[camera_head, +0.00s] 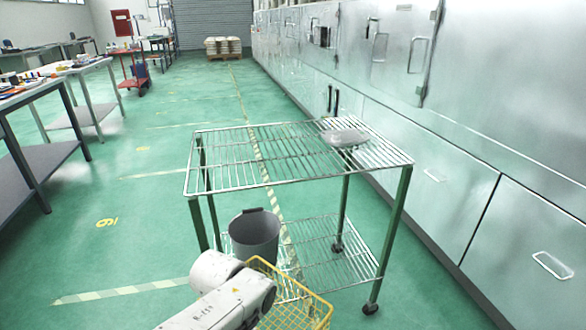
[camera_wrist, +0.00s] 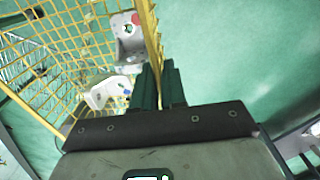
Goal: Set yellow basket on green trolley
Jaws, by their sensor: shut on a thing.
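The yellow wire basket (camera_head: 304,300) is at the bottom of the head view, in front of the trolley's near side and lower than its top shelf. The green trolley (camera_head: 392,235) has green legs, a wire top shelf (camera_head: 225,160) and a wire lower shelf. In the wrist view my gripper (camera_wrist: 160,75) is shut on the upright yellow wire wall of the basket (camera_wrist: 85,45). White and grey parts show through the mesh; I cannot tell whether they lie inside. In the head view my arm hides part of the basket, and the fingers are not visible there.
A grey metal piece (camera_head: 345,138) lies at the right of the trolley's top shelf; the rest of that shelf is bare. A grey bucket (camera_head: 255,236) stands on the lower shelf. Metal cabinets (camera_head: 440,170) line the right. Workbenches (camera_head: 40,100) stand at left, with open green floor between.

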